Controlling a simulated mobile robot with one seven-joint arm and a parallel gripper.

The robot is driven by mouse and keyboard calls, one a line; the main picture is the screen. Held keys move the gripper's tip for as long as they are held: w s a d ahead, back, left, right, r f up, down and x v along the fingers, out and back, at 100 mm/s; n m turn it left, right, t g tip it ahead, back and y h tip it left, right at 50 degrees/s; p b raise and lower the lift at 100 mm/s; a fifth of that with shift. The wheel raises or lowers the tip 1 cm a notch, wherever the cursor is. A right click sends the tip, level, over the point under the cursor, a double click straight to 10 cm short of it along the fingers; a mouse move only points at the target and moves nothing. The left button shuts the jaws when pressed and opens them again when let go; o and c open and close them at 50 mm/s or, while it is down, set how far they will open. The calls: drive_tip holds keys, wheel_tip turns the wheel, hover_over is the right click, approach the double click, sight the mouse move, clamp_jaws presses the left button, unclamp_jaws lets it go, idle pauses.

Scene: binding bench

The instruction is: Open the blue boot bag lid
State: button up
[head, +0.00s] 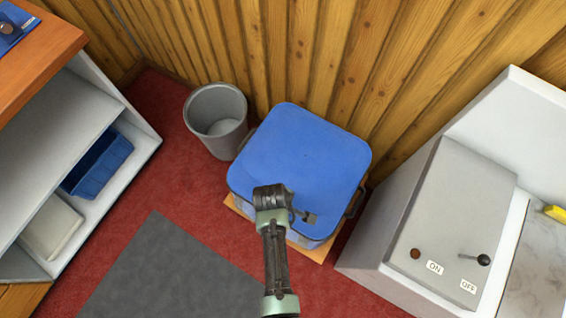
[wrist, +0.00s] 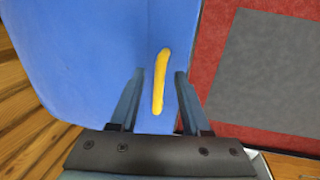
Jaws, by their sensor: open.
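The blue boot bag lid (head: 305,150) lies flat and shut on top of the boot bag (head: 240,192), a squarish body with rounded corners and side handles. In the wrist view the blue surface (wrist: 85,50) fills the left and middle, with a yellow strip-shaped pull (wrist: 160,82) near its right edge. My gripper (head: 310,217) is over the lid's near edge. In the wrist view my gripper (wrist: 160,78) is open, one finger on each side of the yellow pull, with gaps showing between. Whether the fingers touch the lid is unclear. My arm hides part of the near edge.
A grey bin (head: 216,118) stands close on the left of the bag, and a wooden plank wall (head: 300,50) is behind. A grey machine with ON and OFF labels (head: 440,220) stands at right. A white shelf unit (head: 140,140) is at left. A grey mat (head: 165,275) lies on the red floor.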

clamp_jaws()
idle(1.4)
